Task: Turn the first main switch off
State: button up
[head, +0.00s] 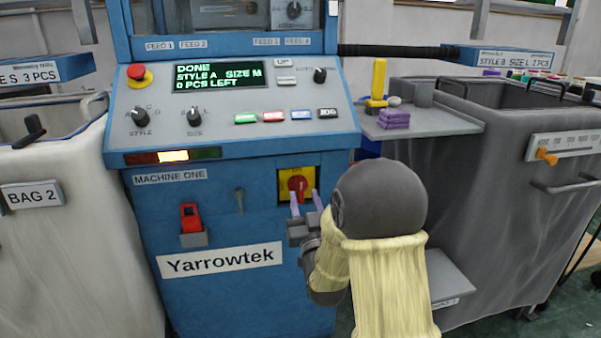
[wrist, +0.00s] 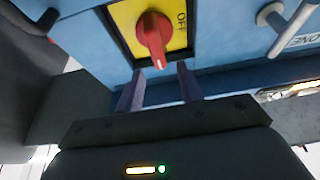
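The main switch (head: 297,184) of MACHINE ONE is a red rotary knob on a yellow plate, low on the blue front panel. In the wrist view the red knob (wrist: 154,35) stands out from its plate, with an OFF label to its right. The knob's white-marked end points down in that view, not at OFF. My gripper (head: 305,199) is open and empty, its two pale purple fingers apart just in front of the switch. In the wrist view the gripper (wrist: 160,78) has its fingertips just below the knob, which is not between them. Any contact cannot be told.
A red padlock-like piece (head: 190,218) and a grey lever (head: 239,200) are on the panel left of the switch. A side shelf (head: 430,122) with purple pieces and a yellow tool juts out at right.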

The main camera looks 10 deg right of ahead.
aim_at(301, 185)
jog(key=p+x, duration=0.2)
jog(key=x, duration=0.2)
jog(key=shift+r, duration=0.25)
jog(key=shift+w+r+p, duration=0.1)
jog(key=shift+w+p, duration=0.4)
jog(key=shift+w, duration=0.25)
jog(key=shift+c, duration=0.3)
grip_shut()
